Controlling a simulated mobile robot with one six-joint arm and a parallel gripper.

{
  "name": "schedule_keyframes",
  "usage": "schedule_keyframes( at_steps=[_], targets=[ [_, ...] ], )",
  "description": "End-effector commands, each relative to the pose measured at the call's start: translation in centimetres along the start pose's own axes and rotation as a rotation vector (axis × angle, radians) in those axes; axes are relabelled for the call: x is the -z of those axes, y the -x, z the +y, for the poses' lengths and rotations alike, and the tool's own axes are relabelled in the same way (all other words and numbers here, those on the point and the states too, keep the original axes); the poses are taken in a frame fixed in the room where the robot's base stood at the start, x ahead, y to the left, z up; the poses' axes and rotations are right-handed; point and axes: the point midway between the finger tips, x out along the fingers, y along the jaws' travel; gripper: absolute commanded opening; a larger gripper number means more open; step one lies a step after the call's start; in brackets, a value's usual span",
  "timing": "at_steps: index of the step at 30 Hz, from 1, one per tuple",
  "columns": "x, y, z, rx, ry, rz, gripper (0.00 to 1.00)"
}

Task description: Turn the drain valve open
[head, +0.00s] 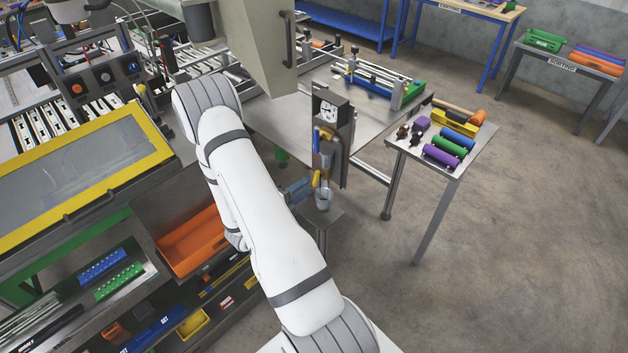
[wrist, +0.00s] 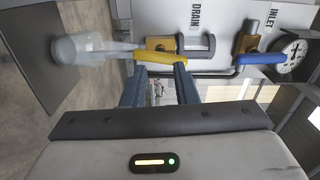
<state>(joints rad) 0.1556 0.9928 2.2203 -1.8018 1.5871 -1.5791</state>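The drain valve has a yellow lever (wrist: 160,57) on a brass body (wrist: 158,43) beside the DRAIN label in the wrist view. In the head view the lever (head: 316,179) stands roughly upright, low on the panel. My gripper (wrist: 160,66) is open, its two dark fingers apart. Their tips are close to the lever, which lies across the gap just beyond them. I cannot tell whether they touch it. In the head view my gripper (head: 305,187) is left of the lever, partly hidden by my arm.
A blue inlet lever (wrist: 259,59) and a gauge (wrist: 291,56) are on the same panel (head: 346,140). A clear cup (head: 323,200) stands below the drain, close to my gripper. A side table (head: 473,160) with coloured parts is at the right. The floor there is clear.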

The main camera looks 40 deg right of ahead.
Motion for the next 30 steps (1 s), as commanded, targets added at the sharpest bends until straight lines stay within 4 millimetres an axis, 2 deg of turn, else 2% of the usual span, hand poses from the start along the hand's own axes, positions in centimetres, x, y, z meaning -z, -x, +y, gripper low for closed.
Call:
schedule_keyframes(
  at_steps=[3,6,16,30],
  targets=[
    [-0.1,0.0,0.6,0.001,-0.157,0.000,0.26],
    [-0.1,0.0,0.3,0.000,-0.244,0.000,0.26],
    [0.0,-0.2,0.0,0.000,-0.243,0.001,0.26],
    [0.0,-2.2,0.0,0.000,-0.242,0.000,0.26]
  ],
)
